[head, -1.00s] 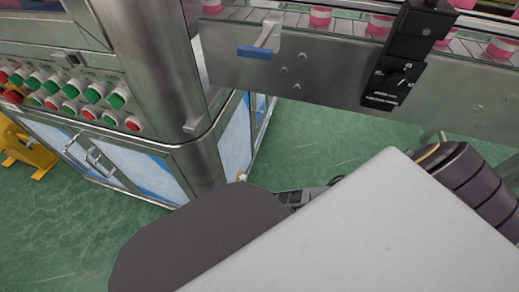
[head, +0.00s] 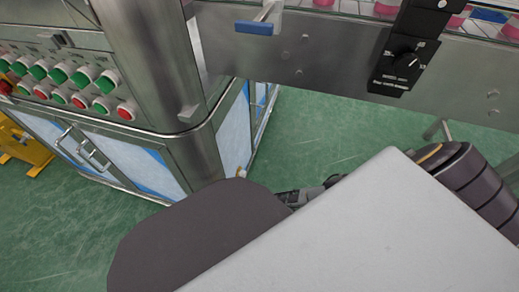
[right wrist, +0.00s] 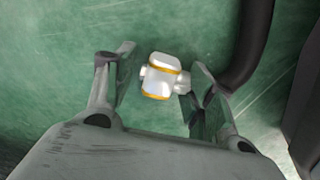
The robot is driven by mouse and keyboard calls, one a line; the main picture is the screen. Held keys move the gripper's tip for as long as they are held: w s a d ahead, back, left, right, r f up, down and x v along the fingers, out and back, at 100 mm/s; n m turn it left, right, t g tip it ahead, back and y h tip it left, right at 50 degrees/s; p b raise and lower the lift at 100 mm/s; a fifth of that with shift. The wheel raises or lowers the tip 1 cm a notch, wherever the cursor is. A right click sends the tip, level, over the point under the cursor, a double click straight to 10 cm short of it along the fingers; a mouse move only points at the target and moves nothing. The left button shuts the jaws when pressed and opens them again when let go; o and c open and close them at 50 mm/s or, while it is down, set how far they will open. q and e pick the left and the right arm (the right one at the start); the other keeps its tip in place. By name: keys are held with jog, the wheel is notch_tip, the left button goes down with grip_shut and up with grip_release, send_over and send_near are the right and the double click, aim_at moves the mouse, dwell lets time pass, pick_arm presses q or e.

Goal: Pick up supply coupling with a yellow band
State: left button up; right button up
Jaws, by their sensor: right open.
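The supply coupling (right wrist: 160,77) is white with yellow-orange bands. In the right wrist view it shows against the green floor, between the two fingers of my right gripper (right wrist: 161,58). The gripper is open, with a finger on each side. A side stub of the coupling lies close to the right finger; I cannot tell whether they touch. In the head view a small pale, yellowish thing shows by the cabinet's lower corner; I cannot tell if it is the coupling. My left gripper is not in view.
A steel machine cabinet (head: 185,160) with red and green buttons stands at the left. A conveyor (head: 330,55) with pink items crosses the top. A dark hose (right wrist: 250,45) runs right of the coupling in the wrist view. Green floor (head: 330,130) is open below the conveyor.

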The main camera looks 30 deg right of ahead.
dwell(0.5)
grip_shut()
jog(key=shift+r, duration=0.1)
dwell(0.4)
notch_tip(320, 180, up, 7)
jog(key=p, duration=0.5)
jog(key=shift+r+p, duration=0.5)
jog(key=shift+r, duration=0.1)
jog(key=shift+r+p, duration=0.3)
jog(key=shift+r, duration=0.45)
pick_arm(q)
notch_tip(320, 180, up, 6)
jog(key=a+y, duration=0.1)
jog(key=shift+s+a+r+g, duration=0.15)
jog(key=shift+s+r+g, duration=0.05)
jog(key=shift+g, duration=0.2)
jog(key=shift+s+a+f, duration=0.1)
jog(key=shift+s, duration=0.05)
